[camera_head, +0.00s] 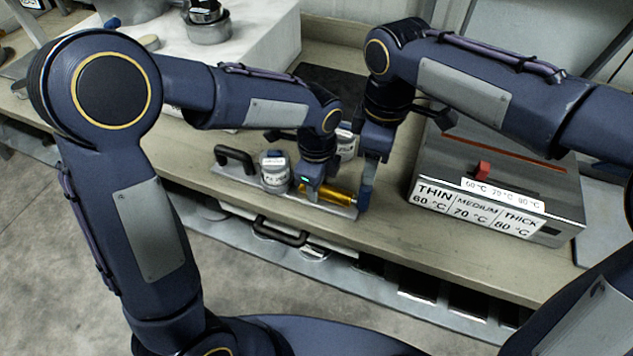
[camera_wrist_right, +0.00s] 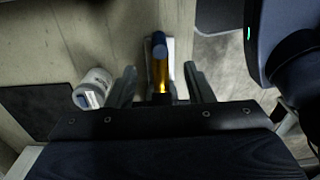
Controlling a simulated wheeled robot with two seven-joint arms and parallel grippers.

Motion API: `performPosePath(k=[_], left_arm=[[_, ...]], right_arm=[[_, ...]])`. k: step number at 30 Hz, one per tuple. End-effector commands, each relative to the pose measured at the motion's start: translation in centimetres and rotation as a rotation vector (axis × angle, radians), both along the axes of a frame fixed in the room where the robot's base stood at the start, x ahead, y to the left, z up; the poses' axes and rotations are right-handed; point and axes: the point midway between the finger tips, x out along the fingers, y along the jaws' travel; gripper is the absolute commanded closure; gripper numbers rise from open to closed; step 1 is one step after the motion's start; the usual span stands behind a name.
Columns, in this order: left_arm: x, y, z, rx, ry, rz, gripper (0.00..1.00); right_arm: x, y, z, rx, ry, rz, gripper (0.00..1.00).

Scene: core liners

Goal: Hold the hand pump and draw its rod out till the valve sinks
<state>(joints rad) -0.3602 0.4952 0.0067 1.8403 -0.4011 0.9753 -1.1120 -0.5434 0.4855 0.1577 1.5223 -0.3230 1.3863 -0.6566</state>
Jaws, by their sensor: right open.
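The hand pump has a gold barrel (camera_head: 328,193) and lies along the front of a pale tray (camera_head: 343,211) on the bench. In the right wrist view its gold barrel (camera_wrist_right: 161,72) has a blue-grey end (camera_wrist_right: 160,46). My left gripper (camera_head: 311,196) is down at the barrel's left part; its fingers are mostly hidden, so its hold is unclear. My right gripper (camera_head: 365,200) points down at the pump's right end. In the right wrist view its open fingers (camera_wrist_right: 162,90) appear on either side of the pump, with gaps. I cannot make out the rod or valve clearly.
A labelled jar (camera_head: 275,172) stands left of the pump, near a black handle (camera_head: 236,158). Another white jar (camera_head: 346,140) stands behind my grippers. A grey heater box (camera_head: 497,170) marked THIN, MEDIUM and THICK is to the right. Bench between it and the tray is clear.

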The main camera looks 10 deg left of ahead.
Motion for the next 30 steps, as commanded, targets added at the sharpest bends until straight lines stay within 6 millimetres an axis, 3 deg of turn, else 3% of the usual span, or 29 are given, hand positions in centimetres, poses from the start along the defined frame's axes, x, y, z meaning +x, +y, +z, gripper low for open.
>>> performPosePath(k=[8, 24, 30], left_arm=[[0.1, 0.0, 0.1, -0.001, -0.003, 0.000, 1.00], [0.1, 0.0, 0.1, -0.001, -0.003, 0.000, 1.00], [0.1, 0.0, 0.1, -0.001, -0.003, 0.000, 1.00]], right_arm=[[-0.1, 0.2, -1.5, -0.017, -0.020, -0.044, 0.53], [-0.2, 0.2, -9.3, -0.017, -0.017, -0.044, 0.53], [-0.1, 0.2, -11.2, -0.015, -0.018, -0.044, 0.53]])
